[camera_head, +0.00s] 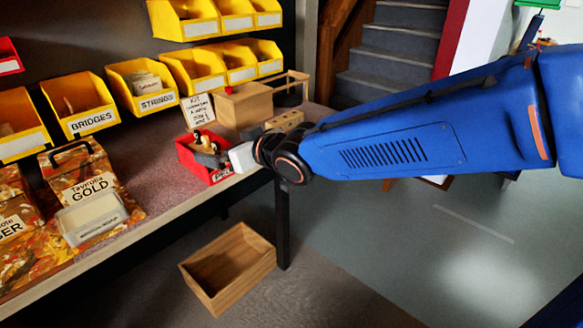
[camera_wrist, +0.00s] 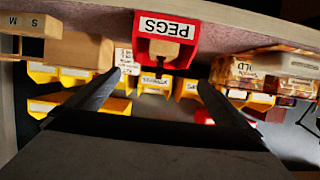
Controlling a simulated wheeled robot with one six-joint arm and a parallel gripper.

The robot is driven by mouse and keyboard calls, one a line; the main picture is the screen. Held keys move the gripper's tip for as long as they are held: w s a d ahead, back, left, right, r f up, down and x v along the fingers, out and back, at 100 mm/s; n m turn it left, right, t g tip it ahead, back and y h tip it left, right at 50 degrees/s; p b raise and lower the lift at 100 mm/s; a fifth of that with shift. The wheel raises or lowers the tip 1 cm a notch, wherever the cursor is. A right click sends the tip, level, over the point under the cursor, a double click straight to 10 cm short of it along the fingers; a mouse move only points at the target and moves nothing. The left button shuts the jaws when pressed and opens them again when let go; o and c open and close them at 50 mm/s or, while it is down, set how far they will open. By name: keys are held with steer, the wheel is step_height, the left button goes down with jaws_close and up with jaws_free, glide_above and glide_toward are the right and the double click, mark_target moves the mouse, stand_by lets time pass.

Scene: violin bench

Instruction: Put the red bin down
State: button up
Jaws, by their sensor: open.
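The red bin (camera_head: 189,158), labelled PEGS, sits on the bench near its front edge. In the wrist view the bin (camera_wrist: 184,20) shows at the top centre with its white label facing me and something tan inside. My gripper (camera_head: 208,147) is at the bin in the head view and hides part of it. In the wrist view my gripper (camera_wrist: 158,78) has its two fingers spread wide, with nothing held between them. The bin shows past the fingertips. I cannot tell whether a finger touches it.
Yellow bins (camera_head: 92,121) line the wall behind the bench. A cardboard box (camera_head: 243,104), a note card (camera_head: 199,110) and a wooden block with holes (camera_head: 285,120) stand near the red bin. An empty wooden crate (camera_head: 207,290) lies on the floor.

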steer(key=s+d+f+m+h, duration=0.1)
steer(key=d+f+m+h, duration=0.2)
steer(key=d, duration=1.1)
steer(key=d+m+h, duration=0.2)
steer(key=d+h, duration=0.2)
steer(key=d, duration=1)
steer(key=s+d+f+m+g+h, duration=0.2)
steer(key=s+d+f, duration=0.2)
steer(key=s+d, duration=0.5)
steer(key=s+d+f+m+g+h, duration=0.1)
steer(key=s+d+f+m+g, duration=0.1)
steer(key=s+d, duration=0.7)
steer(key=s+f, duration=0.1)
steer(key=s, duration=0.2)
steer(key=shift+s+d+f+m+g+h, duration=0.25)
steer(key=shift+d+f+m+g+h, duration=0.05)
steer(key=shift+f+m+h, duration=0.1)
